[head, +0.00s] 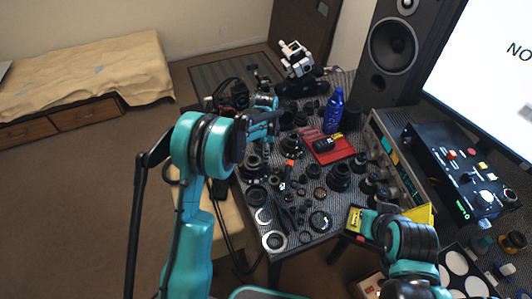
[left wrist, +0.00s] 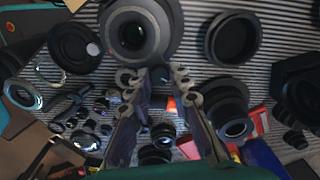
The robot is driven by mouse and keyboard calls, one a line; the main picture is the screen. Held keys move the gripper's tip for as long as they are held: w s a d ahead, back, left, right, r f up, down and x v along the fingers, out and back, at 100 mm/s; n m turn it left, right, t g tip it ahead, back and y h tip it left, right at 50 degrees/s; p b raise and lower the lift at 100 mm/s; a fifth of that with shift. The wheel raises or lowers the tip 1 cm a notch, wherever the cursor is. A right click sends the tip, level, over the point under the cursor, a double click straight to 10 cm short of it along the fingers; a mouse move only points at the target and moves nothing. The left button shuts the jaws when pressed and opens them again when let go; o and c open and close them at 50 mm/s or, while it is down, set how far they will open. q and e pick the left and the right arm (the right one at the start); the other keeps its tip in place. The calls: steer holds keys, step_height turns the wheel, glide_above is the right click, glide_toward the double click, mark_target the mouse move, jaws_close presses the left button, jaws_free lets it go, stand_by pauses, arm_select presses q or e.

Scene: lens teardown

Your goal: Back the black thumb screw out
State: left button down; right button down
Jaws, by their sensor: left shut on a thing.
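My left gripper (head: 268,112) reaches over the crowded table from the left in the head view. In the left wrist view its two fingers (left wrist: 160,80) come together on a small dark piece (left wrist: 159,74), which looks like the black thumb screw. The fingers hide most of it. A large dark lens part (left wrist: 135,34) with a round opening is just beyond the fingertips. In the head view the screw cannot be made out. My right gripper (head: 368,222) is low at the right, near a yellow item; its fingers are too small to judge.
Many black lens rings and barrels cover the striped table. A blue bottle (head: 334,110) stands beside a red mat (head: 338,150). A tall speaker (head: 392,60) and a black control box (head: 462,170) are at the right. The floor at left is open.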

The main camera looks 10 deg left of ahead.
arm_select(q)
steer(key=shift+n, duration=0.4)
steer(key=n, duration=0.3)
steer(key=shift+n, duration=2.8)
steer(key=c, duration=1.4)
jaws_free()
steer(key=shift+o, duration=0.2)
step_height(320, 180, up, 12)
